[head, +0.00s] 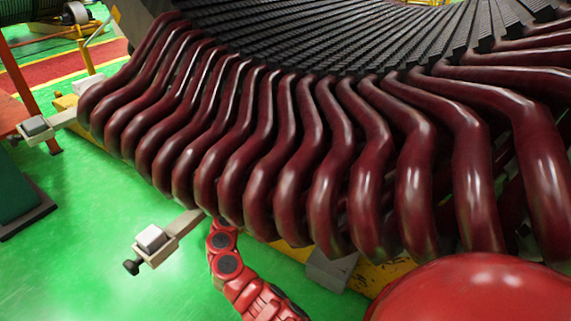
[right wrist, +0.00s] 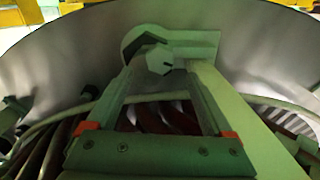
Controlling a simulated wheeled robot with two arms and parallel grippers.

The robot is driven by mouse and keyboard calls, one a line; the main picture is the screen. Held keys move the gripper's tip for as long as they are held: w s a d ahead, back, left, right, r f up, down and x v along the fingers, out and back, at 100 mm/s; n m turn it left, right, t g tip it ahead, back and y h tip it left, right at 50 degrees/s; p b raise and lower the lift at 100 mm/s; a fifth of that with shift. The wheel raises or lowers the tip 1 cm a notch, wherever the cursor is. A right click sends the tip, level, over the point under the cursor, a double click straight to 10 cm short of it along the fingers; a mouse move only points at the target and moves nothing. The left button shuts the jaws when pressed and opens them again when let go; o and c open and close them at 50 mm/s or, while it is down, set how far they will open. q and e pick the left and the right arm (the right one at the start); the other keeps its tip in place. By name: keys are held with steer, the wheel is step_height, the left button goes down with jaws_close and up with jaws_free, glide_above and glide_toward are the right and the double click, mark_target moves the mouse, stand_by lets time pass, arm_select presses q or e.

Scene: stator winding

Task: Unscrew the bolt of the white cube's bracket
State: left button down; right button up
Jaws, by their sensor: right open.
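In the head view, a white cube (head: 150,238) sits on a pale bracket (head: 180,226) that sticks out below the coils at lower left. A dark bolt (head: 131,267) with a round head is at the bracket's near outer end. No gripper shows at this bolt. In the right wrist view, my right gripper (right wrist: 161,77) is open. Its two long fingers reach toward a pale green hexagonal bolt head (right wrist: 159,61), which appears between their tips. Contact cannot be told. A pale green plate (right wrist: 193,44) is behind it. My left gripper is not in view.
Dark red coils (head: 327,150) fill the middle of the head view. A second bracket with a grey cube (head: 36,125) is at the left. A curved metal wall (right wrist: 260,62) and cables (right wrist: 50,125) surround the right gripper. The green floor (head: 90,225) is clear at lower left.

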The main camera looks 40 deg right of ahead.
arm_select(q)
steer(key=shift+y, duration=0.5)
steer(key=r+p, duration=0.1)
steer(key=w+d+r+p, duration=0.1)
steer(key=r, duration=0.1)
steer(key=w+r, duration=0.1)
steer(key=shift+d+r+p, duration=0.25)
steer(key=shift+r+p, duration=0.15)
arm_select(e)
steer(key=v, duration=1)
